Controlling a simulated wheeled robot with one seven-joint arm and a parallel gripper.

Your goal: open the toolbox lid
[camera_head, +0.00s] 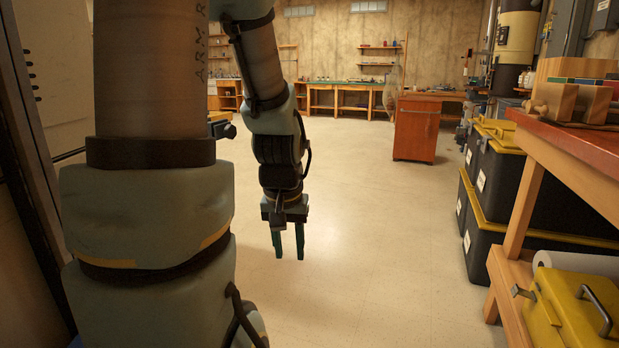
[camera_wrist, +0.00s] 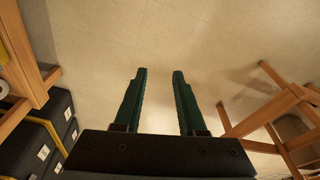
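A yellow toolbox (camera_head: 578,312) with a dark handle on top and a metal latch on its left side sits on the low wooden shelf at the bottom right of the head view. Its lid looks shut, and the frame's edge cuts off its right and lower parts. My gripper (camera_head: 288,246) hangs fingers down over the bare floor, well to the left of the toolbox. In the wrist view my gripper (camera_wrist: 158,74) shows two green fingers held apart with only floor between them. I cannot pick out the toolbox for certain in the wrist view.
A wooden workbench (camera_head: 572,142) with wooden blocks (camera_head: 570,98) on top stands above the toolbox. A white roll (camera_head: 580,264) lies behind the toolbox. Black bins with yellow lids (camera_head: 490,190) are stacked beyond. A red-brown cabinet (camera_head: 415,130) stands farther back. The middle floor is clear.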

